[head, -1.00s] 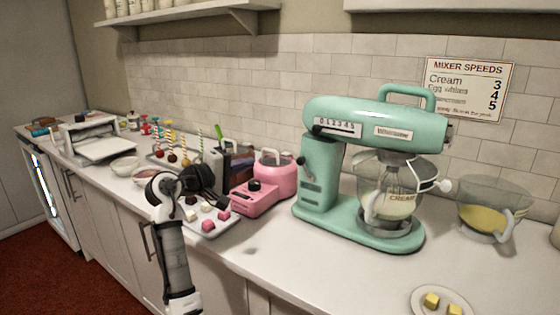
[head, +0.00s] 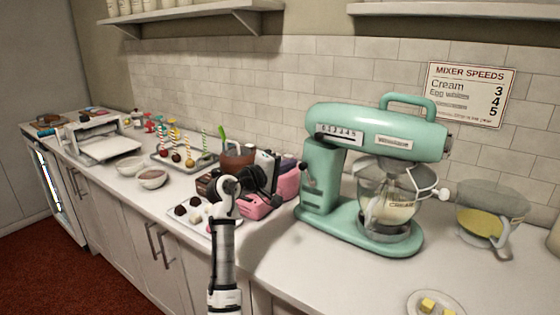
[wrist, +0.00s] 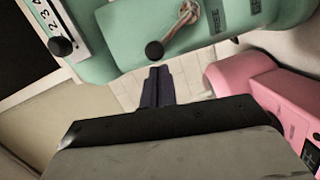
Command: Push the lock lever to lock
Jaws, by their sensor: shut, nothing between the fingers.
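In the wrist view, a lever with a metal arm (wrist: 187,14) and a round black knob (wrist: 153,50) sits on the mixer's teal side. My gripper (wrist: 159,69) is shut and empty. Its dark fingertips appear just below the black knob in that picture; I cannot tell whether they touch it. In the head view, my arm reaches to the mixer's left side, and the fingertips are hard to make out there.
A pink appliance (head: 288,184) is partly hidden behind my wrist, and it shows close by in the wrist view (wrist: 270,95). A second black knob (wrist: 60,46) sits on the numbered speed scale. A tray of sweets (head: 185,219) lies left of my arm. The counter's front right is mostly clear.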

